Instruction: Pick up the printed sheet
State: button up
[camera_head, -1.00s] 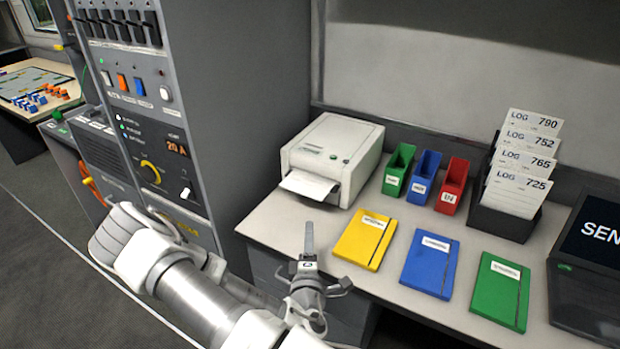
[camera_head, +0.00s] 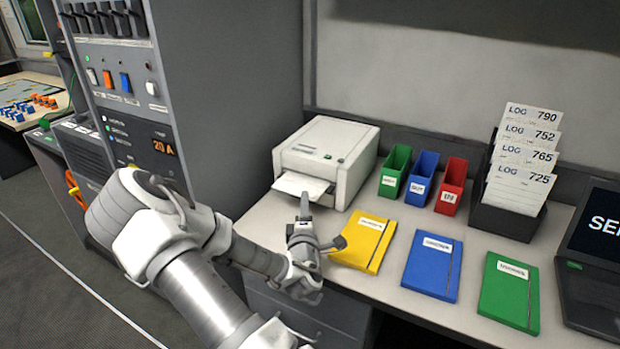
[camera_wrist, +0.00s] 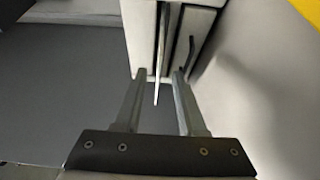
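The printed sheet (camera_head: 300,184) is white and sticks out of the front slot of the white printer (camera_head: 345,165) on the desk. My gripper (camera_head: 305,202) is just in front of the printer, at the sheet's near edge. In the wrist view the sheet (camera_wrist: 160,60) shows almost edge-on as a thin pale strip. My gripper (camera_wrist: 160,78) is open there, with one finger on each side of the sheet's outer end. A gap shows between the sheet and each finger.
Yellow (camera_head: 363,243), blue (camera_head: 432,267) and green (camera_head: 508,293) folders lie right of my gripper. Green, blue and red bins (camera_head: 452,188) stand behind them. A log card rack (camera_head: 505,222) and laptop (camera_head: 595,270) are farther right. A tall grey control cabinet (camera_head: 230,90) stands left.

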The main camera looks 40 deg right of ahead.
jog(key=x, duration=0.5)
jog(key=shift+d+b, duration=0.1)
jog(key=shift+b, duration=0.2)
grip_shut()
